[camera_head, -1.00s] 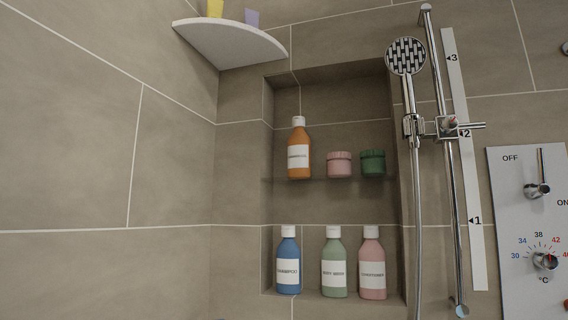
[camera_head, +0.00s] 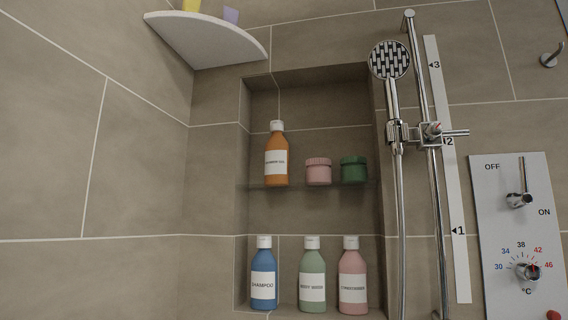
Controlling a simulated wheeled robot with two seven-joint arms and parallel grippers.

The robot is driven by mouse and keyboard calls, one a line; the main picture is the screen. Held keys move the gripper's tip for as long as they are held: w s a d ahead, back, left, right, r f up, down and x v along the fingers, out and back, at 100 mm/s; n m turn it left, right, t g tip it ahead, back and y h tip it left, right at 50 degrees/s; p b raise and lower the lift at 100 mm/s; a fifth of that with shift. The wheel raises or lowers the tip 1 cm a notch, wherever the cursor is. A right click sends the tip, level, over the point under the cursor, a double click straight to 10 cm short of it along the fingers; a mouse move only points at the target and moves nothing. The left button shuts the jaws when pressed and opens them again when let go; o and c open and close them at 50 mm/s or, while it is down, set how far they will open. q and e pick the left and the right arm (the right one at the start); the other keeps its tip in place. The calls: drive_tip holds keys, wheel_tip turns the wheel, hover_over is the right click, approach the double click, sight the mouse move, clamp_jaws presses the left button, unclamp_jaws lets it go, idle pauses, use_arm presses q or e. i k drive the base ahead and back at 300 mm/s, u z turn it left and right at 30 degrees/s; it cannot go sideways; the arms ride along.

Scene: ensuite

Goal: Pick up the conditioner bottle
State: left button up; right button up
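The conditioner bottle (camera_head: 353,278) is pink with a white cap and a white label. It stands upright at the right end of the lower shelf in the wall niche. A green body wash bottle (camera_head: 312,277) stands just left of it, and a blue shampoo bottle (camera_head: 264,276) stands farther left. Neither of my grippers shows in the head view.
The upper niche shelf (camera_head: 300,187) holds an orange bottle (camera_head: 277,156), a pink jar (camera_head: 318,171) and a green jar (camera_head: 354,169). The shower hose and rail (camera_head: 432,190) run right of the niche. A control panel (camera_head: 518,235) and white corner shelf (camera_head: 208,40) flank it.

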sight(353, 270)
drive_tip(key=z, duration=0.5)
drive_tip(key=k, duration=0.6)
drive_tip(key=z, duration=0.1)
drive_tip(key=i, duration=1.1)
drive_tip(key=u, duration=1.3)
drive_tip(key=i, duration=0.2)
drive_tip(key=u, duration=0.15)
